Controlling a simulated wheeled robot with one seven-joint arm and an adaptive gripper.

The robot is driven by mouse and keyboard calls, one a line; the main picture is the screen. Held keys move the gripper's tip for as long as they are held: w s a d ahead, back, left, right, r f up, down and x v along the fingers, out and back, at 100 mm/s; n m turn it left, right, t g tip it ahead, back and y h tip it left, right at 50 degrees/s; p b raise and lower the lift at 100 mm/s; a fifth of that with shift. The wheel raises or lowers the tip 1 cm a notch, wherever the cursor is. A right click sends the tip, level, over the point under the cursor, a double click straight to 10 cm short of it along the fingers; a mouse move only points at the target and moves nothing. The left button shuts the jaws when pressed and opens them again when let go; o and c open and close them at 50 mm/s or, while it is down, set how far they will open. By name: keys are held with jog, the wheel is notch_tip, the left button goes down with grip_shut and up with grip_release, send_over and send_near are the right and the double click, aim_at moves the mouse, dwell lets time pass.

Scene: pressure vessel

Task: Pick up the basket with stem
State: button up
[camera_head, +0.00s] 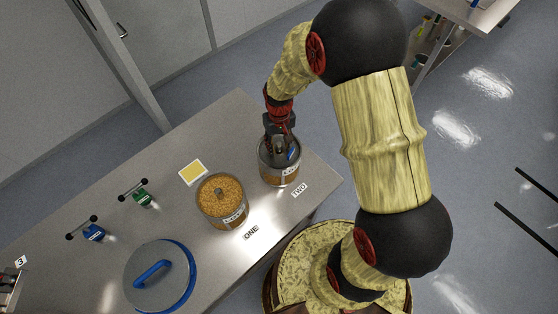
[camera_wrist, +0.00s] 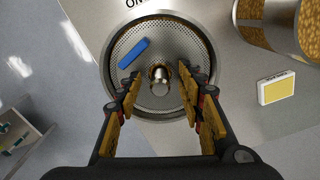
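A round metal basket (camera_head: 279,172) with a perforated floor stands on the steel table by the label "TWO". In the wrist view, I look down into the basket (camera_wrist: 128,62). Its short metal stem (camera_wrist: 160,78) rises near the middle, and a blue piece (camera_wrist: 134,53) lies inside beside it. My gripper (camera_wrist: 160,84) is open, with one finger on each side of the stem and a visible gap to both. In the head view, my gripper (camera_head: 279,138) is over the basket and partly hides its inside and the stem.

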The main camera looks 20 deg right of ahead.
jog(key=shift+f, duration=0.1)
jog(key=shift+c, duration=1.3)
grip_shut()
jog(key=shift+w, duration=0.1)
